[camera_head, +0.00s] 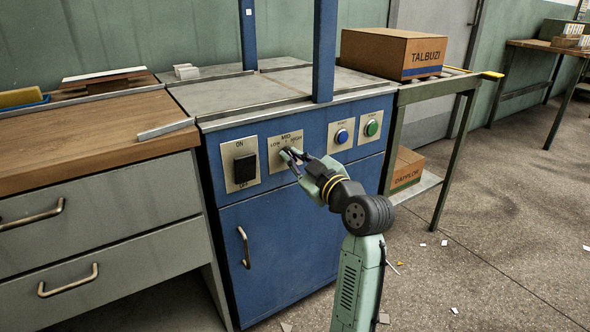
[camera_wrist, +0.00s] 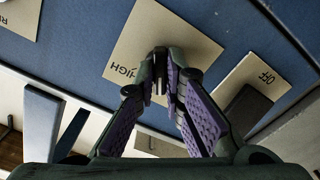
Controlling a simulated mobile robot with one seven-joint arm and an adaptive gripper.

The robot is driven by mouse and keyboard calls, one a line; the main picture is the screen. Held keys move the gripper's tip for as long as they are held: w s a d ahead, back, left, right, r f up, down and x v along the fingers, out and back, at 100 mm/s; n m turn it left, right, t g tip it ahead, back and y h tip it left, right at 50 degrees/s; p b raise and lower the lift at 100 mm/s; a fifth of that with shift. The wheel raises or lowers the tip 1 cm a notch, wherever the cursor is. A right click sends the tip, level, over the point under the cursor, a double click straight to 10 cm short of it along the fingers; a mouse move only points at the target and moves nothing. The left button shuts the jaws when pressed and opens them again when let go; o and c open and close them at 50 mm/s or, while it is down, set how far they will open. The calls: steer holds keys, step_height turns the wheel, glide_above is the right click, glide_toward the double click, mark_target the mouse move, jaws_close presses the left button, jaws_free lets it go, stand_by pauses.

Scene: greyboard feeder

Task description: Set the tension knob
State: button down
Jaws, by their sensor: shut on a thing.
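The tension knob's plate (camera_head: 275,157) is a cream plate on the blue machine front, marked LOW, MID and HIGH. It also shows in the wrist view (camera_wrist: 150,40), with HIGH readable. My gripper (camera_head: 288,154) reaches the middle of this plate, with its fingertips closed around the small dark knob. In the wrist view my gripper (camera_wrist: 162,78) has its fingers drawn together at the plate. The fingers mostly hide the knob, and I cannot tell which mark it points to.
A black ON/OFF switch (camera_head: 245,168) sits left of the plate. A blue button (camera_head: 342,136) and a green button (camera_head: 372,128) are to the right. A wooden-topped drawer bench (camera_head: 90,140) adjoins on the left. A TALBUZI box (camera_head: 385,52) stands on the side table.

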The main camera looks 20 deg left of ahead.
steer(key=shift+n+b, duration=0.95)
steer(key=shift+n, duration=0.35)
steer(key=c, duration=1.7)
jaws_free()
steer(key=v, duration=1.2)
steer(key=shift+a, duration=0.1)
